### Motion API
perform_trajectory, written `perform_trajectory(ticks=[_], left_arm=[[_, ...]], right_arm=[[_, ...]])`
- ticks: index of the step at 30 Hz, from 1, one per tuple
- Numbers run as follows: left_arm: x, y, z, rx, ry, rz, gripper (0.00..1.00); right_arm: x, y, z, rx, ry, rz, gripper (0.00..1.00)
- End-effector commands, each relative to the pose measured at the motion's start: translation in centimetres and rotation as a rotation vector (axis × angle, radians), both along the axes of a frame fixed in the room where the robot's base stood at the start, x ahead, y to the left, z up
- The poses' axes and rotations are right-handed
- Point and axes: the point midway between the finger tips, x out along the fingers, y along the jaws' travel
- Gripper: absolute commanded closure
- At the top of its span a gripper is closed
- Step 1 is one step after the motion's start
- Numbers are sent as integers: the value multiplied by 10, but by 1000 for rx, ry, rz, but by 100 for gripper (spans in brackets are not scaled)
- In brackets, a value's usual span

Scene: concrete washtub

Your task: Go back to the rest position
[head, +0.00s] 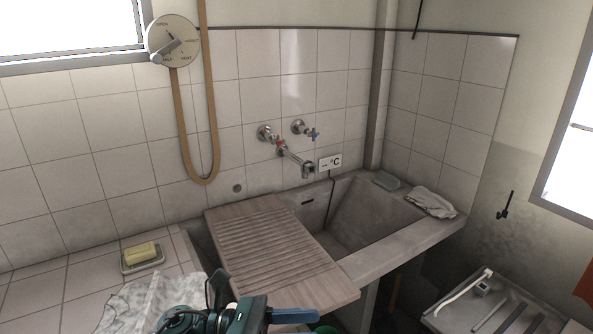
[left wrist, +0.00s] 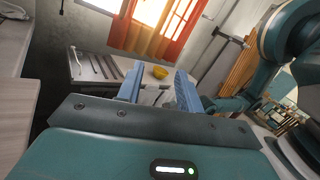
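My left gripper (head: 292,316) shows at the bottom of the head view, in front of the washboard's near edge, with a blue finger pointing right. In the left wrist view the blue fingers of my left gripper (left wrist: 158,88) stand apart. Nothing is seen held between them. My right gripper is not seen in either view. A teal arm link of mine shows at the right of the left wrist view.
A ridged wooden washboard (head: 270,246) lies across the concrete washtub (head: 405,242). A yellow sponge (head: 140,252) sits in a dish on the tiled counter (head: 40,290). A side table (head: 450,312) stands at lower right. A yellow bowl (left wrist: 160,72) shows in the left wrist view.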

Motion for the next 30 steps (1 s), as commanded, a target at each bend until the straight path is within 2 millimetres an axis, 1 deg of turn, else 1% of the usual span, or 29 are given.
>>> perform_trajectory(ticks=[1,2,3,5,6,8,9,10,11,12,13,14,15,18,20,21,24,30], left_arm=[[1,-1,9,-109,212,82,64],[5,1,11,-174,349,132,64],[11,6,12,-263,531,194,64],[20,20,7,-401,808,281,64],[24,31,-1,-497,995,336,64],[26,50,-20,-647,1277,411,64],[25,64,-36,-753,1464,460,64],[22,75,-50,-835,1601,494,64],[16,85,-65,-919,1735,527,64],[7,98,-85,-1033,1904,568,64],[-3,107,-100,-1117,2022,598,64],[-13,115,-114,-1201,2130,626,64],[-28,124,-131,-1307,2260,659,64],[-61,138,-163,-1524,2488,723,64],[-77,143,-174,-1618,2574,749,64],[-85,145,-180,1614,-2533,-738,64],[-95,148,-187,1592,-2456,-717,64],[-95,148,-187,1592,-2456,-717,64]], right_arm=[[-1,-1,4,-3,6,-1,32],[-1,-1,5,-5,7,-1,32],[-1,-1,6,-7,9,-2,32],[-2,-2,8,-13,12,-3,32],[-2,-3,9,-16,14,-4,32],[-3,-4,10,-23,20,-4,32],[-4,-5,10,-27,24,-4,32],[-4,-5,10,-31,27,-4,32],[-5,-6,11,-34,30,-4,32],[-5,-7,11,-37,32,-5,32],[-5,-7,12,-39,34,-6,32],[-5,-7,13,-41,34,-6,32],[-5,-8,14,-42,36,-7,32],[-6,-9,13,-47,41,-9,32],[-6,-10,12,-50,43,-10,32],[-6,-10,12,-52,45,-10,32],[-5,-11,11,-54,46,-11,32],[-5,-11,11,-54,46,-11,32]])
